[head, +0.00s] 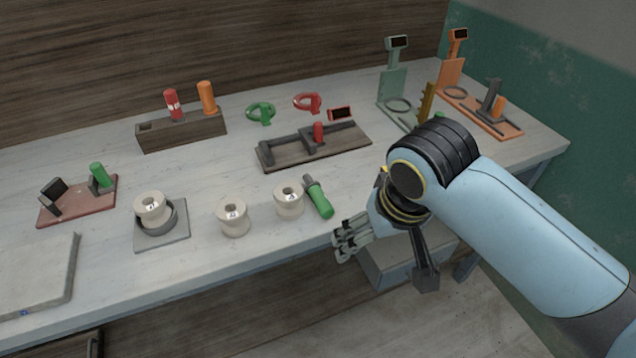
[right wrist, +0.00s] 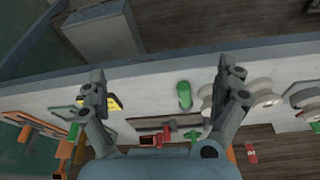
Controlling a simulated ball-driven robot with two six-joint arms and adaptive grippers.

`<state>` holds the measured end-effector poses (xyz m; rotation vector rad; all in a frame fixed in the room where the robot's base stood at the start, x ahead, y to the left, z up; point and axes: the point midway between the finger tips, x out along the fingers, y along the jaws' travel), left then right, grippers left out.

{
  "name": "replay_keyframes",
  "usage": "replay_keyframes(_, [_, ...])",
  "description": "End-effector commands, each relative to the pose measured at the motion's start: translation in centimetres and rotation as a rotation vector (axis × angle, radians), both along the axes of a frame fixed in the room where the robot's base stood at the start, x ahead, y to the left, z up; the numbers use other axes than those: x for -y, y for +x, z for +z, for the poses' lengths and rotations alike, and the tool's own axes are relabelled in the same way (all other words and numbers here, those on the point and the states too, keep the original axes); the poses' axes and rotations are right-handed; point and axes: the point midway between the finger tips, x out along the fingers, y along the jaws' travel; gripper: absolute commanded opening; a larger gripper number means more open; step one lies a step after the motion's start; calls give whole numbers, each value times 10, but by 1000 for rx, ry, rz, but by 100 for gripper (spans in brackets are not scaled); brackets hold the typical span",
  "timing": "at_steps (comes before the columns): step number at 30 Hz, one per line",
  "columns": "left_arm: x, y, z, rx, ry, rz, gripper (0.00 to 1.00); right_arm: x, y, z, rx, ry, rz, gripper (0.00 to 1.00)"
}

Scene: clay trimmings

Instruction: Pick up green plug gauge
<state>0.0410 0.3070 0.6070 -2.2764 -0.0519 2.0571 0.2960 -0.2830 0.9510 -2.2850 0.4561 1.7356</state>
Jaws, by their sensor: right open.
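The green plug gauge (head: 319,202) lies on the workbench near its front edge, just right of a cream spool-shaped clay piece. Its dark grey end points to the back left. In the right wrist view the green plug gauge (right wrist: 184,95) shows between my two fingers, beyond them and apart from them. My right gripper (head: 348,240) is open and empty at the bench's front edge, right and in front of the gauge. The right wrist view shows its spread fingers (right wrist: 160,75). My left gripper is not in view.
Cream spool pieces (head: 232,217) (head: 289,201) stand left of the gauge; another (head: 149,207) sits on a grey base. Behind are a dark fixture (head: 350,155), a wooden block (head: 185,131) with red and orange handles, and ring gauges (head: 262,112). Tall stands (head: 392,85) are back right.

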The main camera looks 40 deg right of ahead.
Motion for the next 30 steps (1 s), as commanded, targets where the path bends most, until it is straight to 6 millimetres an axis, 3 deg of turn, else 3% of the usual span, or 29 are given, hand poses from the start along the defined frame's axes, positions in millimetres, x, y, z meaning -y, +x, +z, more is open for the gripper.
replay_keyframes(1, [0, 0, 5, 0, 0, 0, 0, 0, 11, 12, 8, 16, -80, 100])
replay_keyframes(4, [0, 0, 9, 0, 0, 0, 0, 1, 30, 22, 14, 54, -267, 100])
replay_keyframes(8, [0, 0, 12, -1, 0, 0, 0, 3, 61, 30, 23, 108, -548, 100])
replay_keyframes(15, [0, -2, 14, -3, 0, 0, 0, 3, 136, 42, 46, 204, -1190, 100])
replay_keyframes(18, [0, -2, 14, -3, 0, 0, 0, 3, 156, 46, 56, 223, -1379, 100])
replay_keyframes(23, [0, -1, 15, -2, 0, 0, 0, 3, 169, 44, 64, 234, -1513, 100])
replay_keyframes(30, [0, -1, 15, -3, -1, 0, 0, 8, 173, 7, 65, 235, -1523, 100])
